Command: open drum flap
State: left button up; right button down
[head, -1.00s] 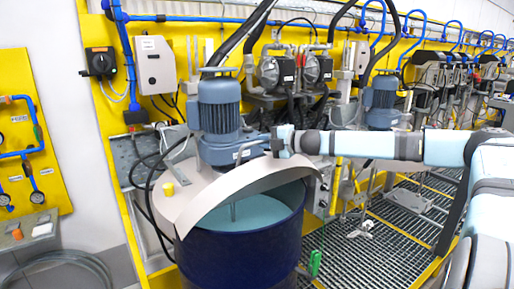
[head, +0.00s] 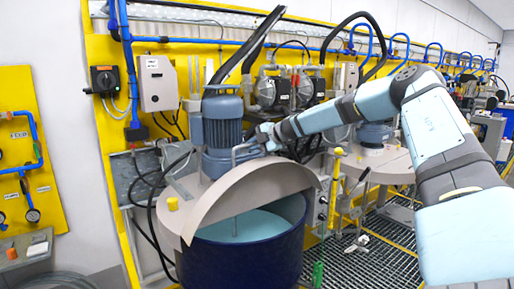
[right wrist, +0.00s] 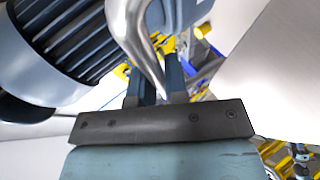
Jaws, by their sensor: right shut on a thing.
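The dark blue drum (head: 240,262) stands in the middle of the head view, with teal contents (head: 245,227) visible inside. Its beige flap (head: 255,185) is tilted up at the front, leaving a wide gap over the rim. My right gripper (head: 263,136) is behind the flap's upper edge, beside the blue motor (head: 222,125). It is shut on a bent metal handle (head: 240,149). In the right wrist view, the silver handle (right wrist: 137,35) passes down between the fingers (right wrist: 155,82). The lower end of the handle is hidden there. My left gripper is not in view.
The motor, also large in the right wrist view (right wrist: 75,40), stands close beside the gripper. A yellow cap (head: 172,204) sits on the fixed lid. A second lidded drum (head: 375,163) stands behind my right arm. Hoses and a yellow wall panel are behind.

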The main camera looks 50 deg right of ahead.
jog(key=shift+w+d+g, duration=0.2)
jog(key=shift+w, duration=0.4)
jog(key=shift+w+d+g, duration=0.15)
jog(key=shift+w+g, duration=0.05)
jog(key=shift+w, duration=0.35)
jog(key=c, duration=1.2)
grip_release()
jog(key=shift+s+r, duration=0.1)
jog(key=shift+s, duration=0.05)
jog(key=shift+o, duration=0.2)
jog(key=shift+s+a, duration=0.1)
jog(key=b+v, duration=0.1)
jog(key=v, duration=1.2)
jog(key=shift+s+r+b, duration=0.25)
jog(key=shift+s+b, duration=0.05)
jog(key=shift+b, duration=0.05)
